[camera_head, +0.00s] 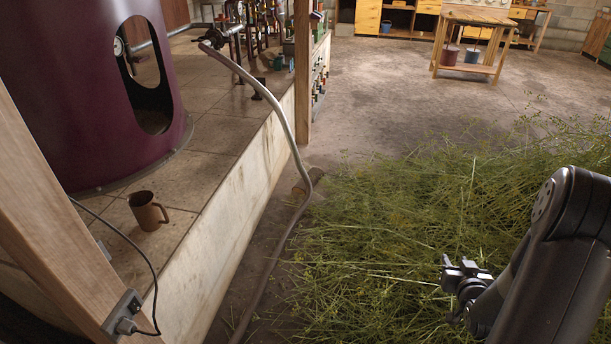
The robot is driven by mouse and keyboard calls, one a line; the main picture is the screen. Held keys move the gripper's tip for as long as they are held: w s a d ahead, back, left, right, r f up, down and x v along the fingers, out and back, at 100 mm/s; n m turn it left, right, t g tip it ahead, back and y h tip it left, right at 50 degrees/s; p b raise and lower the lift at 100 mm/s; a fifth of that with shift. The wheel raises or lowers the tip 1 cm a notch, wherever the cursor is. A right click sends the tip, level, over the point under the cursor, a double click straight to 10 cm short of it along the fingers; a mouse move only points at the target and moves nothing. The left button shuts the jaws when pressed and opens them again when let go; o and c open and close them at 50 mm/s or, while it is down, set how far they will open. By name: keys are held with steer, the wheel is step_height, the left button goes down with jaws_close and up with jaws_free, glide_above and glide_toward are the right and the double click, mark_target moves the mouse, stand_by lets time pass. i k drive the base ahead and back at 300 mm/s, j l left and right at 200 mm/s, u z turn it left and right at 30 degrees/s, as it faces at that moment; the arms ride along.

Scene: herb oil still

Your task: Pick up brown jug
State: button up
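The brown jug (147,211) stands upright on the tiled raised ledge at the lower left. Its mouth is open upward and its handle points right. It is close to the ledge's edge, in front of the large maroon still (80,100). My gripper (452,285) is at the lower right over the cut herbs, far to the right of the jug and apart from it. It is small and seen from the side, and I cannot make out a gap between its fingers. Nothing shows in it.
A wooden post (55,220) with a socket and black cable stands left of the jug. A grey hose (285,120) hangs over the ledge (215,235) to the floor. Cut herbs (400,215) cover the floor at right. A wooden table (480,18) stands far back; the concrete floor before it is clear.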

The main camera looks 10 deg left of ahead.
mark_target(152, 213)
steer(key=i+l, duration=0.1)
steer(key=i, duration=0.25)
steer(key=i+l+u, duration=0.1)
steer(key=i, duration=0.25)
steer(key=i+u, duration=0.15)
steer(key=u, duration=0.3)
steer(key=i+u, duration=0.2)
steer(key=u, duration=0.2)
steer(key=i+u, duration=0.2)
steer(key=u, duration=0.25)
steer(key=i+l+u, duration=0.1)
steer(key=u, duration=0.3)
steer(key=i+u, duration=0.25)
steer(key=u, duration=0.15)
steer(key=i+u, duration=0.2)
steer(key=u, duration=0.15)
steer(key=i+l+u, duration=0.15)
steer(key=u, duration=0.25)
steer(key=i, duration=0.05)
